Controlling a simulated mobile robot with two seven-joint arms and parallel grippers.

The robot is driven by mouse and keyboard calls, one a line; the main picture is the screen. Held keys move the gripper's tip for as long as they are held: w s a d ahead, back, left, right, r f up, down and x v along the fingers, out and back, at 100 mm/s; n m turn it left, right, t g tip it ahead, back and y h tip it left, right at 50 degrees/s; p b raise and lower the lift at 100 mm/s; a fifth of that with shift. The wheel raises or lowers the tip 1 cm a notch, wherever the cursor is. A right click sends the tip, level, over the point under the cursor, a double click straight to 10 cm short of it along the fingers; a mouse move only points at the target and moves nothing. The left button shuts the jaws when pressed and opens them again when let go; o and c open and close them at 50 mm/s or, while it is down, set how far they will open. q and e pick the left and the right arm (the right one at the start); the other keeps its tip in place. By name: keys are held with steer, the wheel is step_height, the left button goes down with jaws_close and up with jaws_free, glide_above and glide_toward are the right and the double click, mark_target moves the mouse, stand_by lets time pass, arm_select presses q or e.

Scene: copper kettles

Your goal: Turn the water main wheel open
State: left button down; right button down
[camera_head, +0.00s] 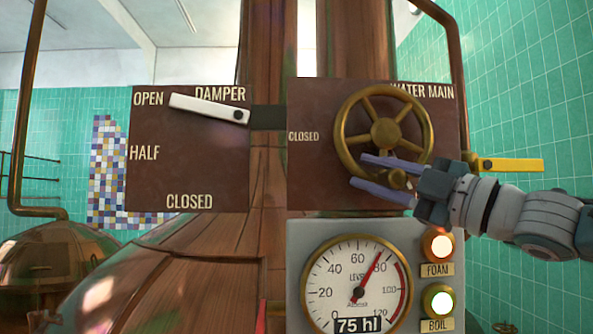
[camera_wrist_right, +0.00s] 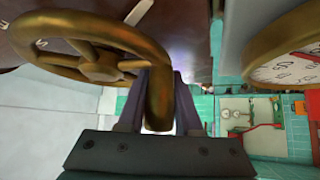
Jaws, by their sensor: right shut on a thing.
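The brass water main wheel (camera_head: 384,132) is a spoked handwheel on a dark red panel (camera_head: 310,180) marked WATER MAIN, with CLOSED at its left. My right gripper (camera_head: 359,171) comes in from the right at the wheel's lower part, near a brass knob on the rim. In the right wrist view its fingers (camera_wrist_right: 158,100) are on both sides of an upright brass part of the wheel (camera_wrist_right: 95,66), shut on it. Whether that part is the knob or the rim is hard to tell. Any OPEN mark on this panel is not visible. My left gripper is not in view.
A damper panel (camera_head: 190,165) with a white lever (camera_head: 205,107) stands left, its lever toward OPEN. Below the wheel is a gauge (camera_head: 357,285) with lit FOAM (camera_head: 438,246) and BOIL (camera_head: 438,301) lamps. A yellow lever (camera_head: 512,165) sticks out right of the wheel, close above my right arm.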

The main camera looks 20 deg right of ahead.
steer(key=c, duration=0.6)
jaws_free()
steer(key=shift+s+d+f, duration=0.1)
steer(key=shift+s+f, duration=0.05)
steer(key=b+v, duration=0.9)
steer(key=shift+s+d, duration=0.1)
steer(key=shift+s, duration=0.15)
